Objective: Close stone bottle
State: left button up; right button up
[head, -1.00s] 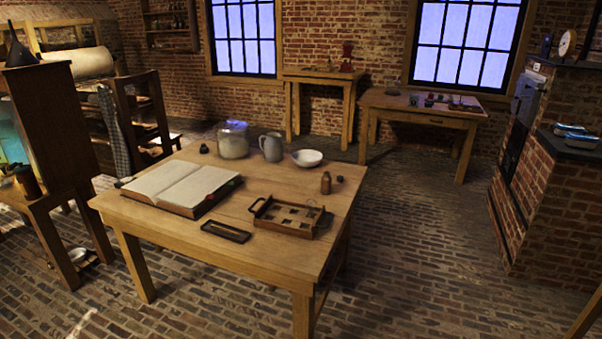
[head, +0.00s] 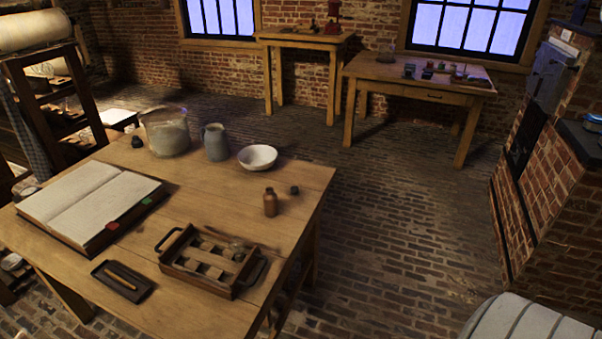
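A small brown bottle (head: 270,204), which I take for the stone bottle, stands upright near the right edge of the wooden table (head: 225,215). I make out no stopper in its mouth, but it is too small to be sure. A small dark piece (head: 294,190), possibly its stopper, lies on the table just behind and right of the bottle, apart from it. Neither of my grippers is in view.
A wooden tray with handles (head: 206,285) and a small dark tray (head: 122,282) lie in front. An open book (head: 92,200) is left. A glass jar (head: 167,132), grey jug (head: 215,143), white bowl (head: 257,158) and dark knob (head: 137,142) stand behind.

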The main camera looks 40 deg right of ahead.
aim_at(270, 198)
jog(key=i+l, duration=0.1)
jog(key=l, duration=0.3)
jog(key=i+l, duration=0.15)
jog(key=l, duration=0.25)
jog(key=i+l, duration=0.1)
jog(key=l, duration=0.25)
jog(key=i+l, duration=0.1)
jog(key=l, duration=0.3)
